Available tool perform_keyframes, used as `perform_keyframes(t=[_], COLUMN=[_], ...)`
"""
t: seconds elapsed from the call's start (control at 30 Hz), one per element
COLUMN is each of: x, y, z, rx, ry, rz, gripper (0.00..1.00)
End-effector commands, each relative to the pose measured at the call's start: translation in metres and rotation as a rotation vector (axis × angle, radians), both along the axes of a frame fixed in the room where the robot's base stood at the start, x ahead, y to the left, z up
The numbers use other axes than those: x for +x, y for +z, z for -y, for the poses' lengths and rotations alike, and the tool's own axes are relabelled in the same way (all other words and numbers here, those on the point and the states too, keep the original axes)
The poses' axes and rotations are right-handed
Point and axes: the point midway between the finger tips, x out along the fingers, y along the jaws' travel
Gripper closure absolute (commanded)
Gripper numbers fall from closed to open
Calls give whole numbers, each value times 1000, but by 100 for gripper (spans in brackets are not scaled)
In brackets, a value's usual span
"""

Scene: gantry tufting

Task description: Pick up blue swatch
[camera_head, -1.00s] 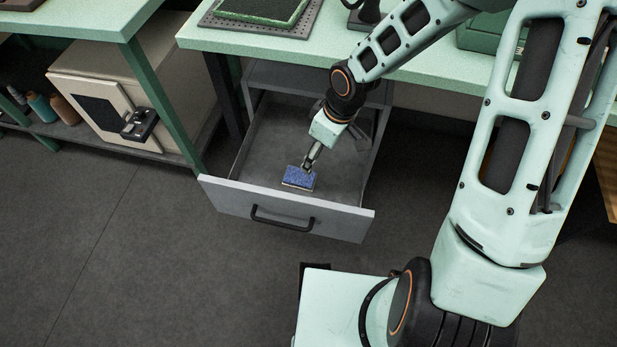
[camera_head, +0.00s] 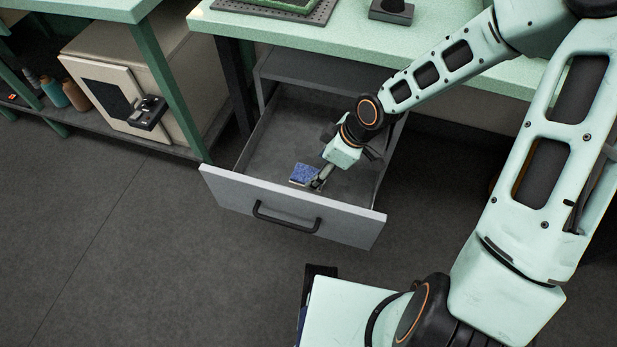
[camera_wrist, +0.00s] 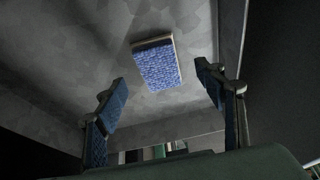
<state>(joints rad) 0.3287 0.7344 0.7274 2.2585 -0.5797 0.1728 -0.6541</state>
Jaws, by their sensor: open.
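The blue swatch (camera_head: 304,173) is a small blue textured block with a pale edge. It lies on the floor of the open grey drawer (camera_head: 292,208), near the front panel. My gripper (camera_head: 319,183) is down inside the drawer, just right of the swatch in the head view. In the wrist view the blue swatch (camera_wrist: 157,63) shows ahead of the two fingers, roughly between their lines but beyond the tips. My gripper (camera_wrist: 165,82) is open and empty there, with blue pads on both fingers. The head view does not show clearly whether a finger touches the swatch.
The drawer's side walls and front panel close in around my gripper. The green worktop (camera_head: 440,52) overhangs the drawer's back. A cream cabinet (camera_head: 110,90) stands on a shelf at left. The dark floor (camera_head: 130,240) in front is clear.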

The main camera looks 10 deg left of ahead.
Motion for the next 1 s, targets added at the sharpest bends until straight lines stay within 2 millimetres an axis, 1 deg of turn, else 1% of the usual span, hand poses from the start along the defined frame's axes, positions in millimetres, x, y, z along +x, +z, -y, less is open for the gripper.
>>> perform_keyframes(t=[0.03, 0.1, 0.3, 0.4, 0.73, 1.0], x=[1, 2, 5, 6, 6, 5], y=[-8, -18, -39, -42, -41, -44], z=[-4, -11, -23, -24, -24, -24], rx=[0, 1, 0, 0, 0, 0], ry=[2, 4, 3, 1, 0, 1], rz=[0, 0, 0, 0, 0, -1], gripper=[36, 36, 36, 36, 36, 36])
